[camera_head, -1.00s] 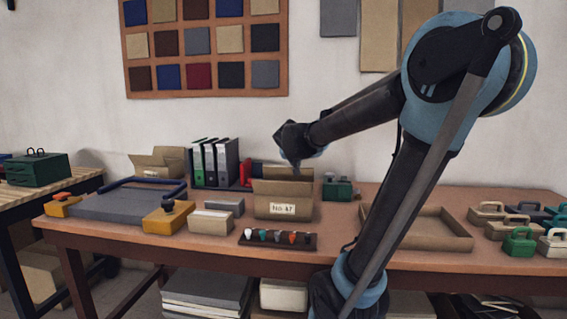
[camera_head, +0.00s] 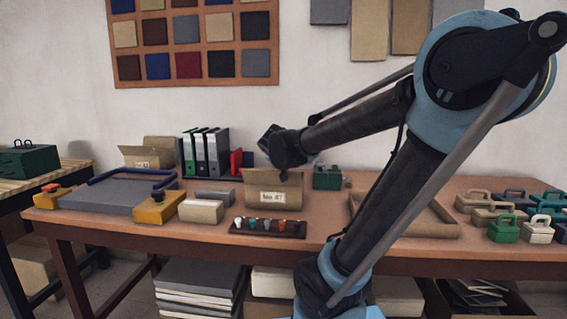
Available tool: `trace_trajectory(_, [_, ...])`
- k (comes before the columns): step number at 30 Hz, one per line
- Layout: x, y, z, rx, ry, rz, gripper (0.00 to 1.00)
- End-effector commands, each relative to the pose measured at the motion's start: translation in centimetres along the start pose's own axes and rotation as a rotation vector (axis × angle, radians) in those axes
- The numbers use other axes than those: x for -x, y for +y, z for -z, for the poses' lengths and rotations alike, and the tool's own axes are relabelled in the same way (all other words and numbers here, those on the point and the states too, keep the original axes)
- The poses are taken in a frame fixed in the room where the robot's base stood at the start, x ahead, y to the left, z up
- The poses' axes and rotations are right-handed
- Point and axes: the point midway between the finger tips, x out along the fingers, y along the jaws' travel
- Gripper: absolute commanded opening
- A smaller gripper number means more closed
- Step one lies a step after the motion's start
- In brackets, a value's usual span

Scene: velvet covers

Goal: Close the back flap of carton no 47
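Carton no 47 (camera_head: 273,198) is a brown cardboard box with a white label on its front, standing mid-table. A cardboard panel slopes up along its top front. Its back flap cannot be made out behind that panel and my arm. My gripper (camera_head: 279,155) is dark and at the end of my arm, over the top of the carton in the picture. Its fingers are not distinct, so I cannot tell whether they are open or touch the cardboard.
Left of the carton are a small beige box (camera_head: 201,211), a yellow block (camera_head: 156,208) and binders (camera_head: 206,152). In front is a dark rack (camera_head: 266,229) of small coloured pieces. A green case (camera_head: 327,177) stands right behind; a shallow tray (camera_head: 427,226) lies right.

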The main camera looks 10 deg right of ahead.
Motion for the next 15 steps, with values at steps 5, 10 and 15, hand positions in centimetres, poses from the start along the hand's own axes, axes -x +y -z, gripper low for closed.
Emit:
trace_trajectory(5, [0.01,0.01,-0.52,0.0,0.0,0.0,0.0])
trace_trajectory(10, [0.01,0.02,-0.69,-0.001,0.0,0.0,0.0])
trace_trajectory(15, [0.01,0.01,-0.72,-0.001,0.0,0.0,0.0])
